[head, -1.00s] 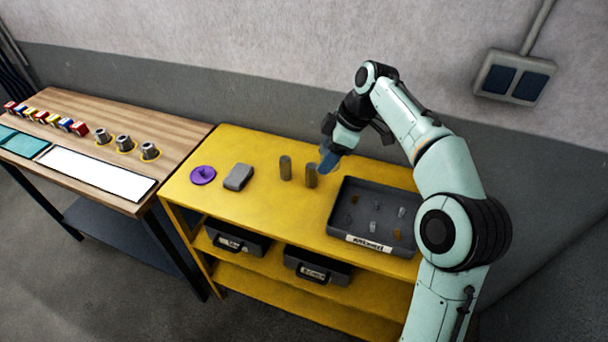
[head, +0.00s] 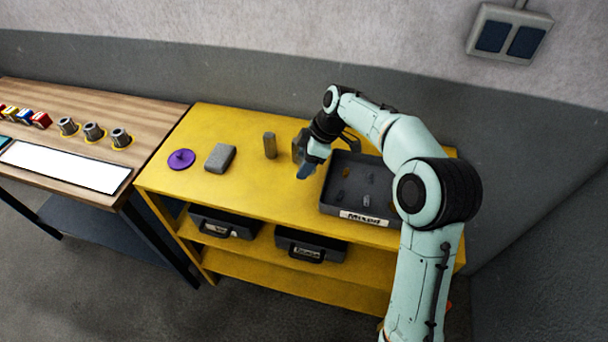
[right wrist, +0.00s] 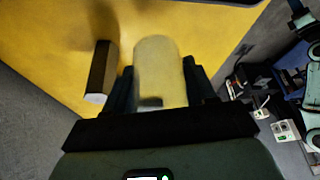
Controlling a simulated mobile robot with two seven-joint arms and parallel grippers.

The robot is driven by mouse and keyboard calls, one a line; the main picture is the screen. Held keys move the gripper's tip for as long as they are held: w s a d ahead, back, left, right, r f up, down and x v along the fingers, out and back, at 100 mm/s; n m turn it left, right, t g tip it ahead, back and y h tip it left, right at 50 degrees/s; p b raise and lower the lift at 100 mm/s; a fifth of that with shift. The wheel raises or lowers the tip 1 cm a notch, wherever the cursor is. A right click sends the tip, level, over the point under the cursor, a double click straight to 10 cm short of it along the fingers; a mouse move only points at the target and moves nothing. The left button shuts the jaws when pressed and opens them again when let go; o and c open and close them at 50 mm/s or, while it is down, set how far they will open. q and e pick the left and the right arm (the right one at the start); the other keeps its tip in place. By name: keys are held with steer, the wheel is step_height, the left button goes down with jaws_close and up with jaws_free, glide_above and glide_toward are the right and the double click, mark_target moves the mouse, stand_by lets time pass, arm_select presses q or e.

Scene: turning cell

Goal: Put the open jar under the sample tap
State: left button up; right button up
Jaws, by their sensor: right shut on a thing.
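My right gripper (head: 306,172) is low over the yellow bench top, left of the dark tray. In the right wrist view its two dark fingers (right wrist: 160,85) are shut on a pale, yellow-tinted cylinder (right wrist: 160,65). In the head view this held cylinder cannot be made out behind the gripper. A second, grey-brown cylinder (head: 269,146) stands upright on the bench to the gripper's left; it also shows in the right wrist view (right wrist: 102,70), apart from the fingers. I cannot recognise an open jar or a sample tap. My left gripper is not in view.
The dark tray (head: 345,208) with small parts lies close right of the gripper. A grey block (head: 220,158) and a purple disc (head: 182,160) lie on the yellow bench (head: 235,196). A wooden table (head: 135,103) stands left. The bench front is clear.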

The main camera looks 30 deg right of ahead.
mark_target(304, 182)
steer(key=shift+f, duration=2.4)
steer(key=shift+f, duration=0.1)
steer(key=o, duration=0.6)
steer(key=shift+f+b, duration=0.1)
steer(key=shift+b, duration=0.2)
steer(key=o, duration=0.4)
steer(key=shift+o, duration=0.2)
